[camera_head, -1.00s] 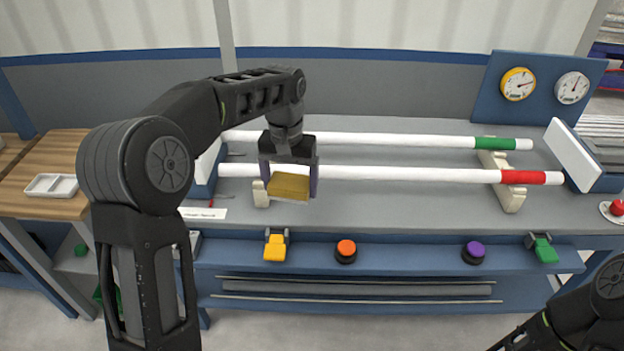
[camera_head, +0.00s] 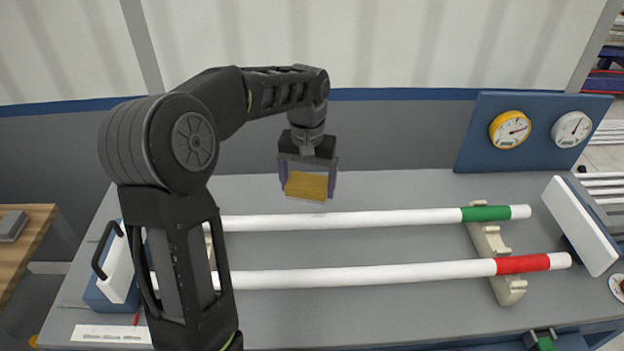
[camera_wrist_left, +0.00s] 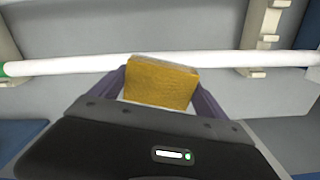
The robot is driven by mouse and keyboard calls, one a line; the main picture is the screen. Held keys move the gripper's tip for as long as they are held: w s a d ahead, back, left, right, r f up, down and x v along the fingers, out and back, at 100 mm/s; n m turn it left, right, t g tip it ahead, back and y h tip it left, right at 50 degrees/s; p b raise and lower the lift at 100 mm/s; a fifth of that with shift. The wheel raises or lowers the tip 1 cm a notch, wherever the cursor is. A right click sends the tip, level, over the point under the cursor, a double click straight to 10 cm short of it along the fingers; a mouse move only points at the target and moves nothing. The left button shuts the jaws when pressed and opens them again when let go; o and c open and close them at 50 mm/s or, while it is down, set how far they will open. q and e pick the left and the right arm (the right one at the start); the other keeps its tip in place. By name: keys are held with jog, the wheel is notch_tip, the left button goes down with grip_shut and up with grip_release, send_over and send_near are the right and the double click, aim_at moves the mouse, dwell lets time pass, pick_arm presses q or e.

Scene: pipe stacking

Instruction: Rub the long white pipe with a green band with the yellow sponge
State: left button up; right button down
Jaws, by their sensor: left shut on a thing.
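My left gripper (camera_head: 307,194) is shut on the yellow sponge (camera_head: 306,185), whose underside looks paler. The long white pipe with a green band (camera_head: 360,219) lies across the supports, the band near its right end. In the head view the sponge sits just above the pipe's far edge, with a narrow gap of table between them. In the left wrist view the sponge (camera_wrist_left: 161,82) overlaps the middle of the white pipe (camera_wrist_left: 70,64), and a bit of green shows at the left edge. I cannot tell the sponge's height over the pipe. My right gripper is out of view.
A white pipe with a red band (camera_head: 370,276) lies parallel, nearer to me. A cream support (camera_head: 510,286) holds the right ends. A white end plate (camera_head: 580,225) stands at the right. Two gauges sit on a blue panel (camera_head: 478,145). The grey table (camera_head: 400,190) behind the pipes is clear.

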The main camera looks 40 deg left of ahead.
pick_arm(q)
jog(key=shift+s+r, duration=0.1)
jog(key=shift+s, duration=0.05)
jog(key=shift+f, duration=0.25)
jog(key=b, duration=0.5)
send_over(324, 217)
jog(key=s+a, duration=0.2)
jog(key=a, duration=0.1)
jog(key=shift+s+a+f, duration=0.1)
jog(key=shift+f, duration=1.35)
jog(key=shift+s+a+f, duration=0.1)
jog(key=shift+f, duration=1.3)
jog(key=shift+f+b, duration=0.55)
jog(key=shift+f, duration=0.45)
jog(key=shift+d, duration=0.15)
jog(key=shift+w+d+r+p, duration=0.15)
jog(key=shift+w+d+p, duration=0.4)
jog(key=shift+w+d, duration=0.85)
jog(key=shift+s+d, duration=0.1)
jog(key=shift+s, duration=0.05)
